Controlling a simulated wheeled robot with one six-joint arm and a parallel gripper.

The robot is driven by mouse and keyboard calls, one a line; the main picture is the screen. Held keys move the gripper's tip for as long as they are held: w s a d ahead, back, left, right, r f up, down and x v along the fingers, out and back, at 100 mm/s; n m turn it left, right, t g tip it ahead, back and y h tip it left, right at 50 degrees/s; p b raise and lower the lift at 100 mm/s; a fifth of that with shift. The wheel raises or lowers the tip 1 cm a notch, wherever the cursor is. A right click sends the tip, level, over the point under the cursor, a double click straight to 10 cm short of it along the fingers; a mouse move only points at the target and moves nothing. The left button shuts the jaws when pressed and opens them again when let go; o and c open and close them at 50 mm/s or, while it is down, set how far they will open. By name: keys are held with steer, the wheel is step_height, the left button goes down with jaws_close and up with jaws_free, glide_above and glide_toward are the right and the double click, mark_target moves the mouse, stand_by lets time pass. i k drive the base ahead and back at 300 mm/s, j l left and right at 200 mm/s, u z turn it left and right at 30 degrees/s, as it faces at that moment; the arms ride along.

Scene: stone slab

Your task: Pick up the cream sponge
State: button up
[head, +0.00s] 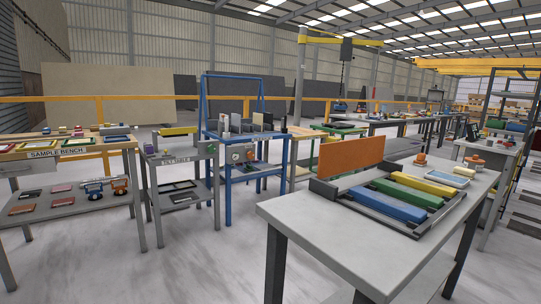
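A small cream block (464,171), which may be the cream sponge, lies at the far right of the grey worktable (290,212) in the right foreground. It is too small to be sure of. Next to it is a pale yellow and blue flat piece (447,179). My gripper is not in view.
The sample bench (60,153) and a blue frame (232,180) stand left. The floor between is clear.

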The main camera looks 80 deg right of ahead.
mark_target(462, 171)
steer(key=i+z, duration=0.35)
steer(key=i+j+z, duration=0.1)
steer(key=i+z, duration=0.25)
steer(key=i+j+z, duration=0.35)
steer(key=i+l+z, duration=0.1)
steer(key=i+z, duration=0.35)
steer(key=i+j+z, duration=0.15)
steer(key=i+z, duration=0.3)
steer(key=i+j+z, duration=0.3)
steer(key=i+z, duration=0.15)
steer(key=i, duration=0.15)
steer(key=i+z, duration=0.2)
steer(key=z, duration=0.3)
steer(key=i+j+z, duration=0.15)
steer(key=z, duration=0.3)
steer(key=i+j+z, duration=0.15)
steer(key=z, duration=0.35)
steer(key=i+j+z, duration=0.15)
steer(key=z, duration=0.3)
steer(key=i+j+z, duration=0.15)
steer(key=z, duration=0.15)
steer(key=i+j+z, duration=0.1)
steer(key=j+z, duration=0.25)
